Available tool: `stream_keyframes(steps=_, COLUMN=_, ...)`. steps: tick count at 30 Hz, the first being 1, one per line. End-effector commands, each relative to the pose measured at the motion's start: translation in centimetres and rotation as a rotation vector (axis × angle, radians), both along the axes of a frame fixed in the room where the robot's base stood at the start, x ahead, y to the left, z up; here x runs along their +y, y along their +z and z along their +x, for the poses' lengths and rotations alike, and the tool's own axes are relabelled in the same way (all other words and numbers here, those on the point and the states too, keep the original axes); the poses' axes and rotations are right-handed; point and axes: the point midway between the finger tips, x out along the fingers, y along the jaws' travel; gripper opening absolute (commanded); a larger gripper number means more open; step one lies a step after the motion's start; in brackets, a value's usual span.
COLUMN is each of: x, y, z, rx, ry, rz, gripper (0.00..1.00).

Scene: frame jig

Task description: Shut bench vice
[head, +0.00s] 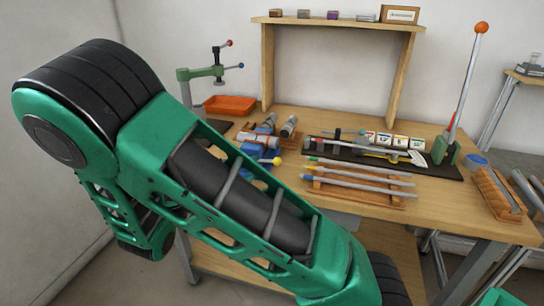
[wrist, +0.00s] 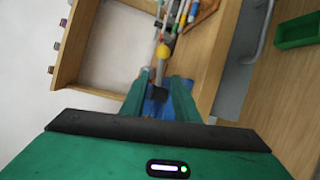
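The bench vice (head: 257,158) is blue with a yellow ball on its handle (head: 277,161). It is on the left part of the wooden bench in the head view, partly hidden behind my arm. Whether its jaws are apart cannot be told. In the wrist view the blue vice (wrist: 154,106) shows between the fingers of my gripper (wrist: 160,84), with the yellow ball (wrist: 163,52) beyond the fingertips. My gripper's two green fingers are apart, with no clear grip on anything.
The bench (head: 450,210) carries a rack of rods (head: 360,190), a black mat (head: 450,172) with tools, and a lever press (head: 445,150) at the right. An orange tray (head: 230,104) and a green clamp stand (head: 205,73) are at the back left. A shelf frame (head: 268,65) rises behind.

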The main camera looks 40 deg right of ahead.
Motion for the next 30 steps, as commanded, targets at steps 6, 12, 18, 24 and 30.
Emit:
stream_keyframes(steps=6, x=-4.5, y=-0.4, z=0.5, rx=0.002, ry=-0.023, rz=0.000, gripper=0.28)
stream_keyframes(steps=12, x=-8.2, y=-0.8, z=1.3, rx=0.001, ry=-0.026, rz=0.001, gripper=0.28)
stream_keyframes(steps=18, x=-10.4, y=-1.1, z=1.8, rx=0.001, ry=-0.025, rz=0.001, gripper=0.28)
stream_keyframes(steps=24, x=-11.1, y=-1.2, z=2.0, rx=0.001, ry=-0.025, rz=0.003, gripper=0.28)
stream_keyframes(steps=30, x=-11.1, y=-1.2, z=2.0, rx=0.001, ry=-0.024, rz=0.003, gripper=0.28)
